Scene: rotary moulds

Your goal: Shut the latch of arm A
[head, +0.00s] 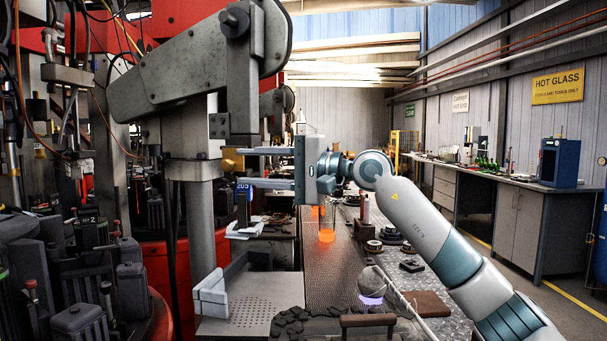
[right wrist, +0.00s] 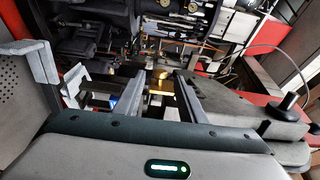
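A large grey machine arm (head: 200,75) with a dark pivot knob hangs over a thick grey column (head: 197,195). A brass-coloured piece (head: 232,160) sits beside the column's collar; I cannot tell for certain whether it is the latch of arm A. My right gripper (head: 242,167) points left at it with its fingers spread. In the right wrist view the brass piece (right wrist: 161,80) shows between and just beyond the fingertips (right wrist: 157,88), with gaps on both sides. Nothing is gripped. My left gripper is not in view.
Below my gripper is a perforated plate (head: 265,305) with a pale bracket (head: 210,294). Dark moulds (head: 80,320) and red framework crowd the left. Open floor lies toward the right workbench (head: 518,212).

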